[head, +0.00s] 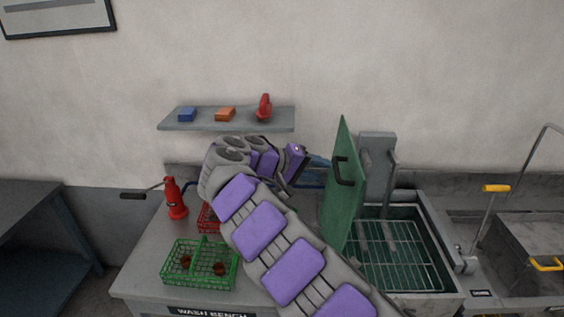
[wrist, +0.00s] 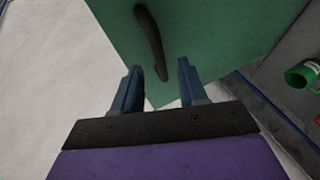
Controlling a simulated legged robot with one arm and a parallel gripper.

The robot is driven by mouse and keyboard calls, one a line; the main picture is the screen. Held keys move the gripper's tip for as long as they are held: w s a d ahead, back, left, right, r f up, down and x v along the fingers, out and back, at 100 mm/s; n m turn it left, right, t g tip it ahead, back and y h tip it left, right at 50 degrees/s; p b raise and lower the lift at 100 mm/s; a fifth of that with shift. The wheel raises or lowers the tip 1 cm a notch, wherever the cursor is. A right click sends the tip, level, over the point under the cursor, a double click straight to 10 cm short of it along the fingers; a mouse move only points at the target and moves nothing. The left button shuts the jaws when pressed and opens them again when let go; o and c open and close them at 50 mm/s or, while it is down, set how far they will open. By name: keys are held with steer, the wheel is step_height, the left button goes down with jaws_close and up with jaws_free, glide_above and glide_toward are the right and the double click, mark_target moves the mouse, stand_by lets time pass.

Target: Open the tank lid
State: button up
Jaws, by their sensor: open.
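The green tank lid (head: 340,190) stands raised and steeply upright at the left side of the tank (head: 440,262). The tank is uncovered and a wire rack (head: 395,255) shows inside it. A dark handle (head: 343,171) sits on the lid's face. My gripper (head: 316,162) is beside the upper left of the lid in the head view, partly hidden by my arm. In the wrist view my gripper (wrist: 160,85) is open, with two blue fingers apart and nothing between them. The lid (wrist: 215,45) and its handle (wrist: 151,42) lie just beyond the fingertips; I cannot tell whether they touch.
A green wire basket (head: 200,265) with brown coils and a red bottle (head: 175,198) stand on the wash bench at left. A red basket is partly behind my arm. A wall shelf (head: 225,119) holds small items. Another tank with a yellow handle (head: 546,264) is at right.

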steer(key=w+a+f+p+v, duration=0.1)
steer(key=p+v, duration=0.2)
steer(key=v, duration=1.1)
steer(key=s+d+m+g+b, duration=0.15)
steer(key=s+d, duration=0.25)
steer(key=d, duration=0.6)
steer(key=s+d+m+g+b, duration=0.1)
steer(key=s+d+g+b, duration=0.15)
steer(key=d, duration=0.85)
steer(key=s+d+f+g+y, duration=0.2)
steer(key=s+d+f+y, duration=0.1)
steer(key=s+d, duration=0.55)
steer(key=s+a+f+y+b, duration=0.1)
steer(key=s+a+f+y, duration=0.1)
steer(key=s+f, duration=0.4)
steer(key=s+a+f+g+y+b, duration=0.1)
steer(key=s+f, duration=0.5)
steer(key=s, duration=0.6)
steer(key=s+a+f+y+b, duration=0.3)
steer(key=s+a+f+y, duration=0.1)
steer(key=s, duration=0.6)
steer(key=shift+a+f+m+g+y, duration=0.2)
steer(key=shift+f+m+g+y, duration=0.2)
steer(key=shift+f+y, duration=0.7)
